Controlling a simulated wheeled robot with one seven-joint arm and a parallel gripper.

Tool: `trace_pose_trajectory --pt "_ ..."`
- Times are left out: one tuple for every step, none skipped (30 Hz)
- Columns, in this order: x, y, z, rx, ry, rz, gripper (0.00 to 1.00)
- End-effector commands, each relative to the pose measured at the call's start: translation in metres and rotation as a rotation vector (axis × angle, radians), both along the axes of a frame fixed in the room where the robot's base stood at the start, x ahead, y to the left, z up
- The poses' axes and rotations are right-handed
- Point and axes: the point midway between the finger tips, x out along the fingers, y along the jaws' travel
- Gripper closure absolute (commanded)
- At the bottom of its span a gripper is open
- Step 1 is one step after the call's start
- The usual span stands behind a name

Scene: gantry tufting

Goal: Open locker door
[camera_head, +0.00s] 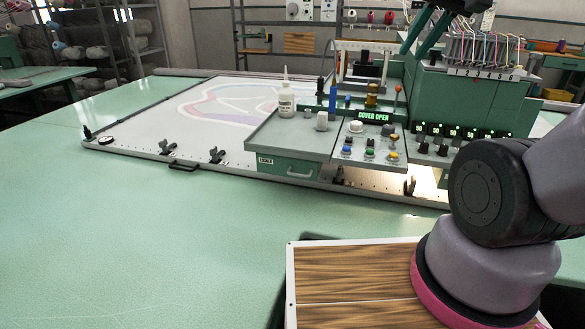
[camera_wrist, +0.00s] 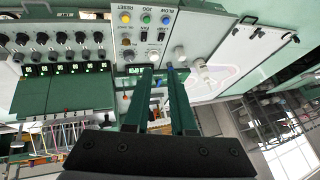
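My gripper (camera_head: 414,54) shows at the top of the head view as two dark green fingers pointing down, in front of the machine head. In the wrist view my gripper (camera_wrist: 159,70) has its fingers apart with nothing held between them. It is over the control panel area, apart from the green front.
The tufting machine (camera_head: 465,100) shows a "COVER OPEN" display (camera_head: 375,116) above knobs and buttons. A white bottle (camera_head: 286,100) stands on its shelf. The pale frame (camera_head: 150,120) has clamps along its edge. The green table (camera_head: 130,230) is clear in front.

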Motion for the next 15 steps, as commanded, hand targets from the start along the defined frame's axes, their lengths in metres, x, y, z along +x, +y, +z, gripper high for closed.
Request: trace_pose_trajectory --pt "0.009 0.006 -0.008 -0.046 0.028 0.056 0.77" --pt "0.015 0.01 -0.013 -0.075 0.043 0.091 0.77" --pt "0.023 0.017 -0.02 -0.121 0.061 0.148 0.77" --pt "0.029 0.021 -0.026 -0.156 0.075 0.192 0.77" --pt "0.035 0.027 -0.032 -0.188 0.089 0.237 0.77" --pt "0.042 0.034 -0.04 -0.231 0.106 0.298 0.77" --pt "0.048 0.04 -0.046 -0.264 0.117 0.346 0.77" --pt "0.053 0.046 -0.052 -0.294 0.129 0.394 0.77" --pt "0.059 0.056 -0.061 -0.333 0.144 0.459 0.77" --pt "0.064 0.062 -0.068 -0.362 0.154 0.508 0.77" --pt "0.068 0.07 -0.076 -0.39 0.164 0.559 0.77" --pt "0.074 0.08 -0.085 -0.426 0.175 0.627 0.77" --pt "0.078 0.087 -0.093 -0.453 0.183 0.678 0.77" --pt "0.081 0.096 -0.101 -0.477 0.192 0.733 0.77" --pt "0.084 0.107 -0.113 -0.509 0.201 0.802 0.77"
